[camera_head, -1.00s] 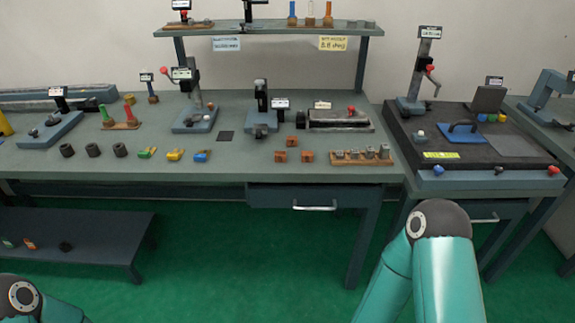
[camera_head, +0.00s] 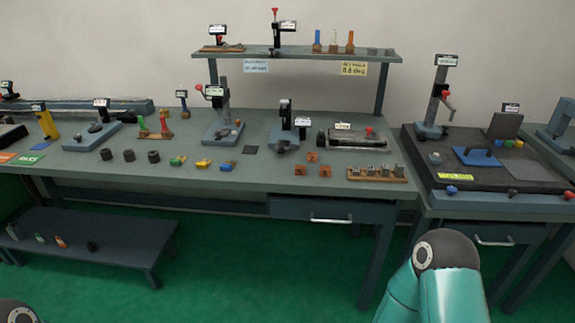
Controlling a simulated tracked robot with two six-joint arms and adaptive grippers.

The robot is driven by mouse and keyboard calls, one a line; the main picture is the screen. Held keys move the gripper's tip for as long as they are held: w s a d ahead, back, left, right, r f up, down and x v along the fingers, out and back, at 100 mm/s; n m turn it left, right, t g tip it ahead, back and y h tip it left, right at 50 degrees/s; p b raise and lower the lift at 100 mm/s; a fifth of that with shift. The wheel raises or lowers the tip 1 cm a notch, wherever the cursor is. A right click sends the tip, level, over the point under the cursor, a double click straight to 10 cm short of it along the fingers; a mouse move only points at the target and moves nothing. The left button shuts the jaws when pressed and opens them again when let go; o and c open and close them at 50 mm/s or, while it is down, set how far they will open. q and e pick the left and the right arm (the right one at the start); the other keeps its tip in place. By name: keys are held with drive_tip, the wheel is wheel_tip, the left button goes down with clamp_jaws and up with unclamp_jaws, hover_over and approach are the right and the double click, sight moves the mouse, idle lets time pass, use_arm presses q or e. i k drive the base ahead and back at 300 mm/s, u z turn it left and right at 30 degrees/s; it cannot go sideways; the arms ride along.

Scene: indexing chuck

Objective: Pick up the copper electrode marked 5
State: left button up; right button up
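Several small copper-coloured blocks stand in a loose group near the front middle of the long workbench (camera_head: 225,185). One block (camera_head: 312,157) is at the back, one (camera_head: 299,169) at the front left and one (camera_head: 325,170) at the front right. They look like the copper electrodes, but any numbers on them are too small to read, so I cannot tell which is marked 5. Neither gripper is in view. Only teal links of my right arm show at the lower right, and a small part of my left arm at the bottom left corner.
A wooden rack (camera_head: 376,175) with grey pieces stands right of the blocks. Dark cylinders (camera_head: 130,155) and coloured pieces (camera_head: 203,164) lie to the left. A drawer handle (camera_head: 330,219) projects from the bench front. A low bench (camera_head: 125,242) stands on the green floor at left.

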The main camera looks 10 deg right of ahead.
sight(299, 170)
drive_tip(key=u, duration=0.2)
drive_tip(key=i, duration=1.45)
drive_tip(key=z, duration=0.35)
